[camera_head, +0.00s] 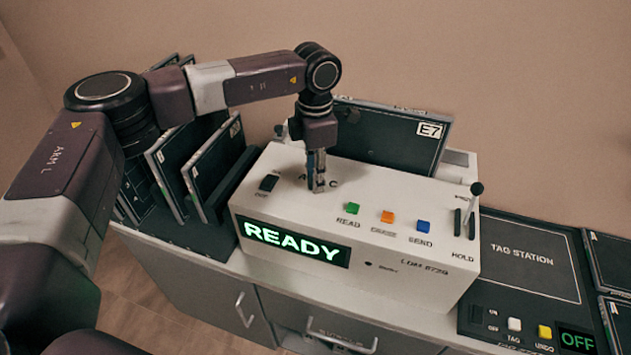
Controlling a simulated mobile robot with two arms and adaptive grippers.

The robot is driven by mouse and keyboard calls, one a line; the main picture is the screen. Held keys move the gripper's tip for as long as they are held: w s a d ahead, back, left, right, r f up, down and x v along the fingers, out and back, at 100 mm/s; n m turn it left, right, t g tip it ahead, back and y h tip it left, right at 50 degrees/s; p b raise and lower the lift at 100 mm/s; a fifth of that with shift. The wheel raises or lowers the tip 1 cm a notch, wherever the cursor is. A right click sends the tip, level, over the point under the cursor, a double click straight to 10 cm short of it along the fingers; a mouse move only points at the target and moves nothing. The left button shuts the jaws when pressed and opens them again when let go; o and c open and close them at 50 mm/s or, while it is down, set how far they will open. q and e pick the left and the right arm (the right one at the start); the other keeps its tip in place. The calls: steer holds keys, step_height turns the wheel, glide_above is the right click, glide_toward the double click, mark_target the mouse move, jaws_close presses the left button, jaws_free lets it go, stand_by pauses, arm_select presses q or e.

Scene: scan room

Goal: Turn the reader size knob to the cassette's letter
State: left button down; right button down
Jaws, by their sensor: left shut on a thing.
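The reader (350,215) is a white box with a green READY display (292,243). My left gripper (319,187) points down onto its top, at the size knob's place. It is shut on the knob, which the fingers mostly hide. My right gripper is not in view.
Green READ (352,208), orange (387,216) and blue SEND (423,226) buttons and a HOLD lever (475,200) lie right of the gripper. A rack of dark cassettes (215,165) stands left. The tag station (530,262), reading OFF, is at right.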

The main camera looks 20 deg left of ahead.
arm_select(q)
steer(key=shift+w+m+b, duration=0.1)
steer(key=shift+m+b, duration=0.3)
steer(key=shift+m, duration=0.4)
steer(key=shift+a+r, duration=0.1)
steer(key=c, duration=1.6)
jaws_free()
step_height(320, 180, up, 12)
